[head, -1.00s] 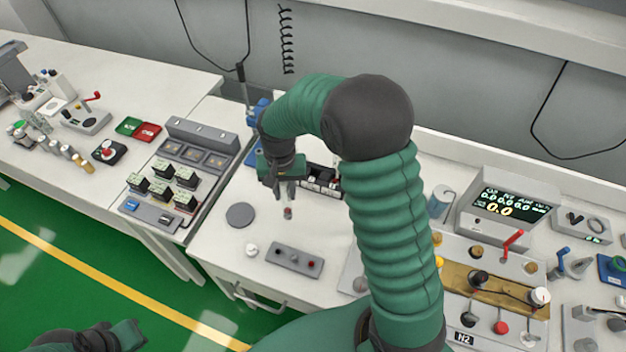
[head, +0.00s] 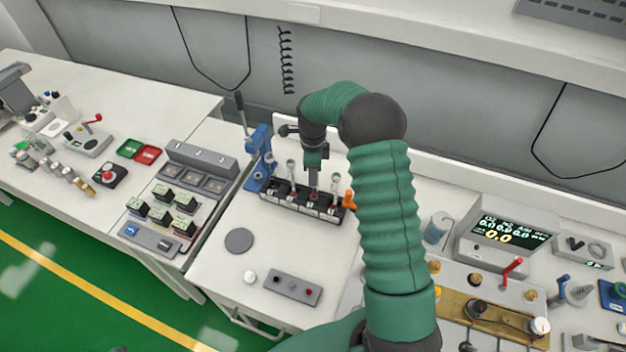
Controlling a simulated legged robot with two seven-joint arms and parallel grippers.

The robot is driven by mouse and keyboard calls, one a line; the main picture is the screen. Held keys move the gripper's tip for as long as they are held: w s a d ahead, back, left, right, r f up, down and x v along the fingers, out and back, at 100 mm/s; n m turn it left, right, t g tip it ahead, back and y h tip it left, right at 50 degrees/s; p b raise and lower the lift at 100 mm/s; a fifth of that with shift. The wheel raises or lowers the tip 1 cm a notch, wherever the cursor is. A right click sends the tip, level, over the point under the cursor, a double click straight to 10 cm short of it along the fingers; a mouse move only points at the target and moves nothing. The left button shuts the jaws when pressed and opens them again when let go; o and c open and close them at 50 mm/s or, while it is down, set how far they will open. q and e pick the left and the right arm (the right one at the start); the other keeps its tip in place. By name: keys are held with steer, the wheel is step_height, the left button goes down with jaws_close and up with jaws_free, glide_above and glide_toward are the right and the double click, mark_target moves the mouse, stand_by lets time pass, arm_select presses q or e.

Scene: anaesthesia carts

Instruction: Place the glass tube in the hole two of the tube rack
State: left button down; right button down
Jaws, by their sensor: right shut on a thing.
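My right gripper (head: 314,187) points down over the middle of the rack. It is shut on the glass tube (head: 314,196), of which only a small reddish part shows below the fingers. I cannot tell whether the tube's lower end is inside a hole or just above it. Two clear tubes stand upright at the rack, one left (head: 291,168) and one right (head: 336,182) of the gripper. My left gripper is out of view.
A blue lever press (head: 260,160) stands just left of the rack, and an orange part (head: 350,200) is at its right end. The table between is clear.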

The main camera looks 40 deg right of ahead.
steer(key=shift+a+f, duration=0.25)
steer(key=shift+f, duration=0.35)
steer(key=shift+a+f, duration=0.25)
steer(key=shift+f, duration=0.3)
steer(key=c, duration=1.2)
jaws_free()
step_height(320, 180, up, 12)
steer(key=b, duration=0.2)
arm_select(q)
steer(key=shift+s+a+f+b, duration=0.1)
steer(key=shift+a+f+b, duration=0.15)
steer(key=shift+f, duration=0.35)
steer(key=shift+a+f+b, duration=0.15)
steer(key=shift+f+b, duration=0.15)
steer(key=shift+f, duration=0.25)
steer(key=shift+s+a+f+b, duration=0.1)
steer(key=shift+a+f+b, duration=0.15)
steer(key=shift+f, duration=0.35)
arm_select(e)
steer(key=shift+s+a+f+n+t, duration=0.45)
steer(key=shift+s+a+f+n, duration=0.6)
steer(key=shift+s+a+n, duration=2.4)
steer(key=shift+s+a+f+n+t, duration=0.5)
steer(key=shift+s+a+f+n, duration=1.05)
steer(key=shift+a+n, duration=3.3)
steer(key=shift+s+a+f+n+t, duration=0.5)
steer(key=shift+s+a+n, duration=2.8)
steer(key=shift+n, duration=1.7)
